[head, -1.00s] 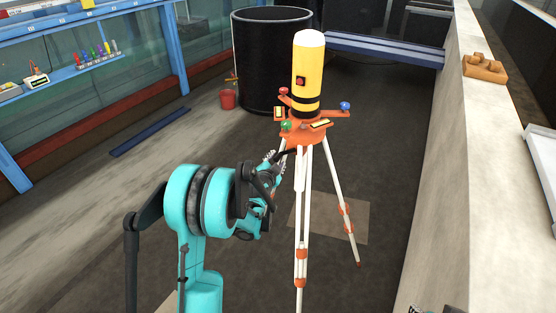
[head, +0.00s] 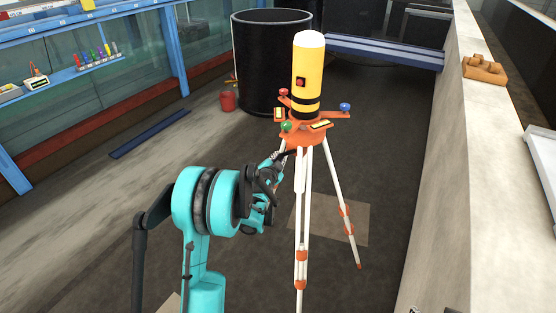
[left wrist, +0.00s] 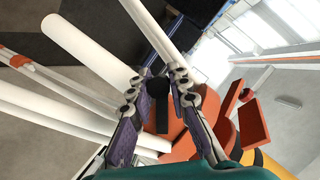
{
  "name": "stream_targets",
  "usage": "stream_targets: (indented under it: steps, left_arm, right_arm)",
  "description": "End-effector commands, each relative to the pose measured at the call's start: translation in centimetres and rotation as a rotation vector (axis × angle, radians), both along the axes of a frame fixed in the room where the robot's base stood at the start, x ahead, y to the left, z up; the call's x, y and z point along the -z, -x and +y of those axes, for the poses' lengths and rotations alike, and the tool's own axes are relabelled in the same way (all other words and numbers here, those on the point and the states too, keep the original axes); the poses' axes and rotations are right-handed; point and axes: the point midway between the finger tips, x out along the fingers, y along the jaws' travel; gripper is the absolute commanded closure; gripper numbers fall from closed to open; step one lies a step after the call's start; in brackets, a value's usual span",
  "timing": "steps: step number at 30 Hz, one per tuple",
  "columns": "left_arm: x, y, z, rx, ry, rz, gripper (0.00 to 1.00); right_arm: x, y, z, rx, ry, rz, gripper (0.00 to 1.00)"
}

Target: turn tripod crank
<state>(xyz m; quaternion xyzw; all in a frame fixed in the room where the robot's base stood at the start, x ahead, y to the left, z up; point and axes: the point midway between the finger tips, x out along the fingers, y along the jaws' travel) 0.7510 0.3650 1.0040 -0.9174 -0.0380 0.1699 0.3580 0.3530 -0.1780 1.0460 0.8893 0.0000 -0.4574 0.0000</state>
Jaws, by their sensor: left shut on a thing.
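The orange and white tripod (head: 302,200) stands upright on the floor, with a yellow cylinder (head: 307,72) on its orange head (head: 304,136). My left gripper (head: 280,158) is at the left side of the tripod, just under the head. In the left wrist view, the fingers (left wrist: 158,85) are closed around a dark part, which looks like the black crank (left wrist: 158,90). The fingers hide much of the crank. The white legs (left wrist: 85,50) and the orange head (left wrist: 180,143) are close around the fingers. Only small dark bits, perhaps my right gripper, show at the head view's bottom edge.
A large black tank (head: 262,60) stands behind the tripod. A red bucket (head: 227,100) and a blue beam (head: 150,132) are on the floor to the left. A pale wall (head: 440,150) runs along the right. The floor between is mostly clear.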

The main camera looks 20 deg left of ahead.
Motion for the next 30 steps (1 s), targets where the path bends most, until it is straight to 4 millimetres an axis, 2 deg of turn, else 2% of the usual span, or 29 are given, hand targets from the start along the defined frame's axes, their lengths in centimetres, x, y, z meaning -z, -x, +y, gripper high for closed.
stream_targets:
  steps: [5, 21, 30]
  left_arm:
    - [0.3, 0.0, -0.2, -0.001, 0.059, 0.003, 1.0]
    - [1.8, 0.1, -2.0, -0.001, 0.437, 0.029, 1.0]
    - [2.1, 0.2, -2.8, -0.002, 0.573, 0.039, 1.0]
  right_arm:
    - [0.3, 0.0, 0.0, 0.0, 0.0, 0.0, 0.6]
    - [1.6, 0.0, 0.0, 0.0, 0.0, 0.0, 0.6]
    - [2.0, 0.0, 0.0, 0.0, 0.0, 0.0, 0.6]
